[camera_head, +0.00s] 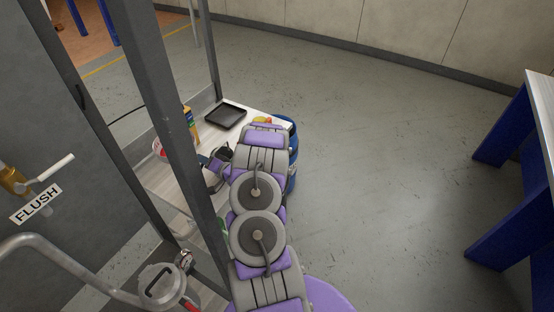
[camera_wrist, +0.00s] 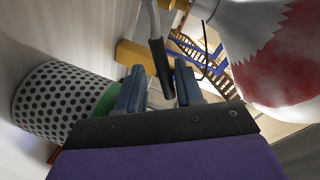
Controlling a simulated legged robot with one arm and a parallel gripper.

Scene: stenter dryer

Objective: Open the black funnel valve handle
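A black handle (camera_wrist: 161,70) on a grey metal lever shows in the wrist view, beside a white and red rounded body (camera_wrist: 275,50) that looks like the funnel. My gripper (camera_wrist: 159,72) has its two blue-grey fingers apart, one on each side of the black handle. Narrow gaps seem to show beside the handle, and I cannot tell whether either finger touches it. In the head view my gripper (camera_head: 215,160) is small and partly hidden by my arm, over the pale bench. A red and white thing (camera_head: 158,148) is partly behind the grey post.
A perforated white cylinder (camera_wrist: 62,100) is close to the left finger. A black tray (camera_head: 225,116) lies on the bench (camera_head: 205,133), with a blue drum (camera_head: 291,150) beside it. A grey post (camera_head: 165,90) stands left of my arm.

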